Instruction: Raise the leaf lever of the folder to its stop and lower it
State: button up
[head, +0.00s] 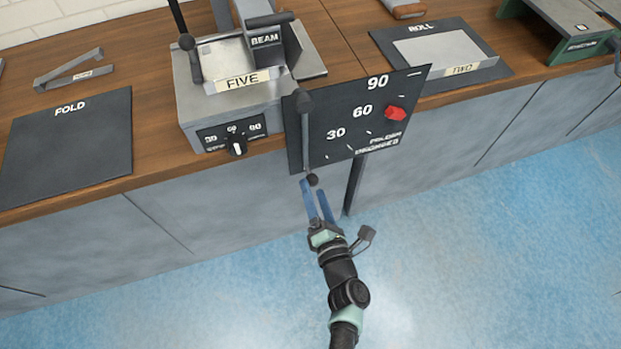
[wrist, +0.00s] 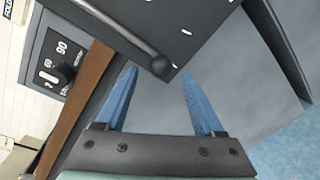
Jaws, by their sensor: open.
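The folder (head: 215,100) is a grey machine on the bench with a BEAM block and a sheet labelled FIVE. A dark scale panel (head: 345,140) at its right side reads 30, 60 and 90, with a red marker (head: 396,113) near the upper right. The leaf lever (head: 305,140) is a grey rod hanging down across the panel's left part. It ends in a dark ball knob (head: 312,180), also in the wrist view (wrist: 160,66). My gripper (head: 314,188) is open below the lever; its blue fingertips (wrist: 158,73) lie either side of the knob. Contact cannot be told.
A dial knob (head: 236,145) is on the folder's front. A FOLD mat (head: 65,145) lies left; a ROLL mat (head: 480,72) with a sheet labelled TWO lies right. The cabinet front (head: 200,220) is behind my gripper. The blue floor (head: 480,260) is clear.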

jog(key=f+p+v, duration=0.1)
jog(key=v, duration=0.7)
jog(key=shift+s+r, duration=0.35)
jog(key=shift+r, duration=0.15)
